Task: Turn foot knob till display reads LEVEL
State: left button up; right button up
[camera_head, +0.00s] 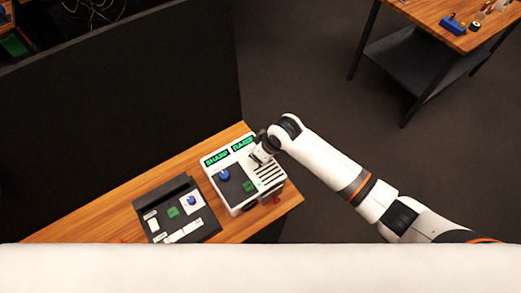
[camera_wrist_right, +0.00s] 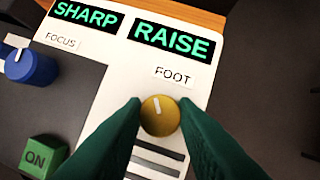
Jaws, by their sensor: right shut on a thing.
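The white panel unit (camera_head: 216,164) stands on the wooden bench. In the right wrist view its foot knob (camera_wrist_right: 159,115) is a yellow round knob with a pale pointer mark aimed nearly up, leaning slightly left. The FOOT label (camera_wrist_right: 173,76) is above it. The foot display (camera_wrist_right: 172,41) reads RAISE in green. My right gripper (camera_wrist_right: 160,120) is shut on the foot knob, with one green finger on each side. In the head view my right gripper (camera_head: 262,155) is at the unit's right side and hides the knob. My left gripper is not in view.
A second display (camera_wrist_right: 86,15) reads SHARP, with a blue focus knob (camera_wrist_right: 32,66) and a green ON button (camera_wrist_right: 43,156) below it. A dark panel (camera_head: 154,200) with another blue knob lies to the left. A dark partition (camera_head: 120,110) stands behind the bench.

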jog(key=o, duration=1)
jog(key=b+v, duration=0.2)
jog(key=v, duration=1)
